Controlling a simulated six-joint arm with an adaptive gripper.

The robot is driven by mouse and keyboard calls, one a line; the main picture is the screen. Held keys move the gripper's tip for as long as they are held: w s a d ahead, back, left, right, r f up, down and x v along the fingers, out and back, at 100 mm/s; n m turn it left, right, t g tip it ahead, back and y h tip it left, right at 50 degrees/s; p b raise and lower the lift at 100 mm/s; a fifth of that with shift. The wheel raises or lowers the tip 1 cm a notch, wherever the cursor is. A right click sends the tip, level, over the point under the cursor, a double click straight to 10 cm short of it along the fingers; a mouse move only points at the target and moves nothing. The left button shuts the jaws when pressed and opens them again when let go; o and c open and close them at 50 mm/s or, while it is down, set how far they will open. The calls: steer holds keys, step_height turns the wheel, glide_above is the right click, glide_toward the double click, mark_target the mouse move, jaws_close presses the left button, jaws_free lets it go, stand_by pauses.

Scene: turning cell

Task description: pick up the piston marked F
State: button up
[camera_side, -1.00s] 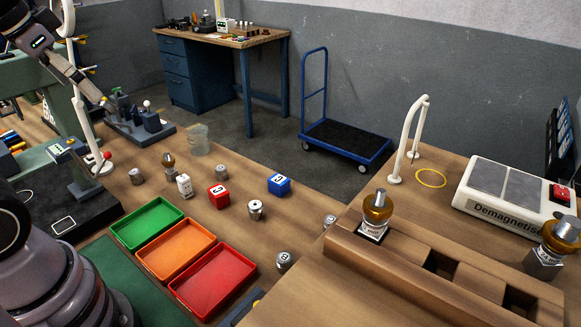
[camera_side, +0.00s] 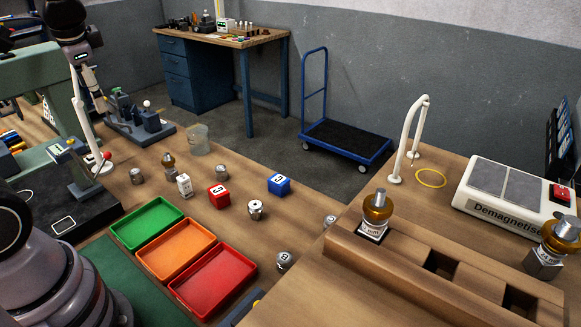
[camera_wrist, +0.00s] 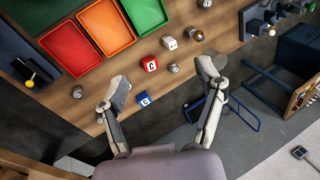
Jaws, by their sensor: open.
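Several metal pistons stand scattered on the wooden bench. In the side view one is at the back left (camera_side: 137,176), one near the glass beaker (camera_side: 221,172), one right of the red cube (camera_side: 255,209), one at the front with a dark mark on its side (camera_side: 284,261), and one partly hidden by the raised wooden block (camera_side: 330,221). I cannot read an F on any of them. In the wrist view, pistons show near the red cube (camera_wrist: 174,67) and at the lower left (camera_wrist: 77,91). My gripper (camera_wrist: 162,74) is open and empty, well above the bench.
Green (camera_side: 146,222), orange (camera_side: 176,249) and red (camera_side: 213,280) trays lie at the front left. A red cube (camera_side: 218,196), blue cube (camera_side: 279,184) and white block (camera_side: 184,185) stand among the pistons. A raised wooden fixture (camera_side: 440,285) fills the right.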

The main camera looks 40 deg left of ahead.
steer(key=w+a+f+m+g+y, duration=0.3)
steer(key=w+a+f+g+y, duration=0.15)
steer(key=w+a, duration=0.4)
steer(key=m+y, duration=0.5)
steer(key=m, duration=0.6)
glide_above(138, 173)
steer(key=d, duration=0.3)
step_height(138, 173, down, 23)
steer(key=shift+m+t, duration=0.3)
steer(key=shift+t, duration=0.15)
steer(key=f, duration=0.8)
steer(key=shift+w+a+f, duration=0.1)
steer(key=shift+w+f, duration=0.1)
steer(key=shift+f, duration=0.1)
steer(key=x, duration=0.5)
steer(key=shift+f, duration=0.15)
jaws_close()
